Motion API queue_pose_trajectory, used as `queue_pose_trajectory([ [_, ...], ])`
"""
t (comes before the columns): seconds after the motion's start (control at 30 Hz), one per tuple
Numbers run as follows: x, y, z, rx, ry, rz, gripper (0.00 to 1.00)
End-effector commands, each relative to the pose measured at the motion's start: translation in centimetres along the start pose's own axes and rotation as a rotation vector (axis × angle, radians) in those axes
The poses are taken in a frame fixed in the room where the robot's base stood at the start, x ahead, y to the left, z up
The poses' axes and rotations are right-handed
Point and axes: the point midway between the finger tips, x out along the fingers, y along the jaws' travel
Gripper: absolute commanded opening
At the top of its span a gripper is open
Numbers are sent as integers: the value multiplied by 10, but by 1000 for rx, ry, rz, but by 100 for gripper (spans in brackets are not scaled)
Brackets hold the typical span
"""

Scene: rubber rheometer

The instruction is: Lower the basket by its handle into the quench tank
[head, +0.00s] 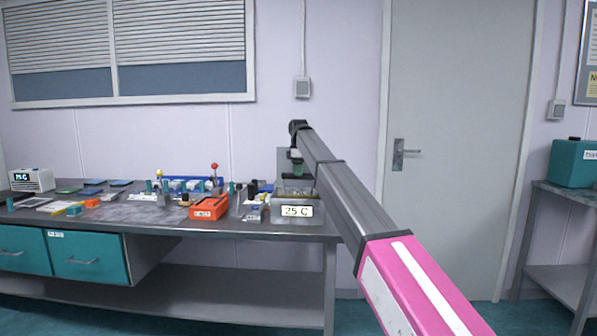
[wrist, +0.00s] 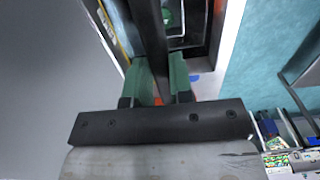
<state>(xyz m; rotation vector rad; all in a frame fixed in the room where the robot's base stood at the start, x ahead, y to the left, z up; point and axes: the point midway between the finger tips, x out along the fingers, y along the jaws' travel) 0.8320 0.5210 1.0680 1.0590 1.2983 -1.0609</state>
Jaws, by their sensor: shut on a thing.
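The quench tank (head: 283,216) is a grey box at the right end of the bench in the head view, with a "25 C" display on its front. My gripper (head: 299,170) is over the tank, with its green fingers pointing down. In the wrist view my gripper (wrist: 158,82) is shut on a dark upright bar, the basket handle (wrist: 149,35). Part of a dark frame, seemingly the basket (wrist: 185,42), shows beyond the fingers, with something green in it. The basket's lower part is hidden in the head view, so I cannot tell how deep it sits.
An orange box (head: 209,208) stands left of the tank on the bench (head: 150,216). A red-knobbed stand (head: 214,170), blue racks and small tools lie further left. A door (head: 455,130) is behind my arm. A teal case (head: 573,163) sits on another table at right.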

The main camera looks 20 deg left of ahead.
Motion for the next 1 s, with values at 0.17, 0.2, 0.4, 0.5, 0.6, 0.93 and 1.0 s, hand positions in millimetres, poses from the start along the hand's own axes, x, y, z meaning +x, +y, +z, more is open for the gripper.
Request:
queue_pose_trajectory([
  [0.17, 2, 0, 0, 0, 0, 0, 0],
  [0.2, 2, 0, 0, 0, 0, 0, 0],
  [0.4, 4, 0, 0, 0, 0, 0, 0],
  [0.5, 5, 0, 0, 0, 0, 0, 0],
  [0.6, 6, 0, 0, 0, 0, 0, 0],
  [0.93, 9, 0, 0, 0, 0, 0, 0],
  [1.0, 9, 0, 0, 0, 0, 0, 31],
])
